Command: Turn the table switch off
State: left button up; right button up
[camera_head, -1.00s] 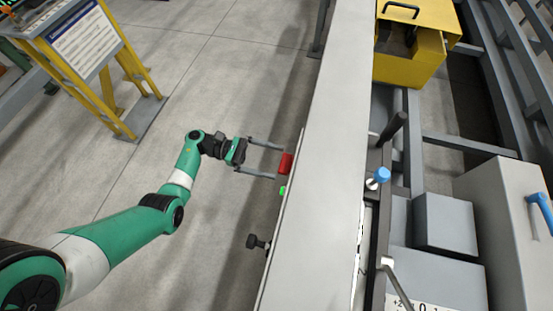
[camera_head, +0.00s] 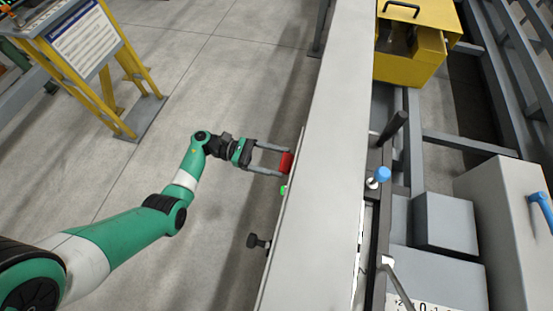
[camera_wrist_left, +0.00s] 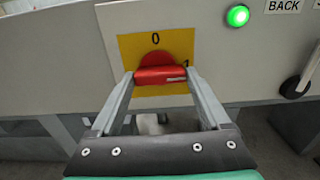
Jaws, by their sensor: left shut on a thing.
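The red table switch (camera_head: 286,161) sticks out of the left side of the grey table (camera_head: 330,120). In the left wrist view the red switch (camera_wrist_left: 160,76) sits on a yellow plate (camera_wrist_left: 128,50). A "0" is above it and a partly hidden mark is at its right. Its handle lies roughly horizontal, with a pale line at its right end. My left gripper (camera_head: 281,163) is shut on the switch, one finger at each end of the handle; the fingers also show in the left wrist view (camera_wrist_left: 160,85). My right gripper is not in view.
A green lit lamp (camera_wrist_left: 238,15) is right of the switch on the table's side, near a "BACK" label (camera_wrist_left: 284,5). A black knob (camera_head: 257,241) sticks out lower down. A yellow stand (camera_head: 95,75) is at the far left.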

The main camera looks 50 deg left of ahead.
pick_arm(q)
jog(key=shift+n, duration=0.4)
jog(key=shift+w+r+n+p, duration=0.1)
jog(key=shift+n+p, duration=0.9)
jog(key=shift+n, duration=7.5)
jog(key=o, duration=1.2)
jog(key=shift+a, duration=0.1)
jog(key=b+v, duration=0.1)
jog(key=v, duration=1)
jog(key=shift+s+a, duration=0.2)
jog(key=shift+a, duration=0.05)
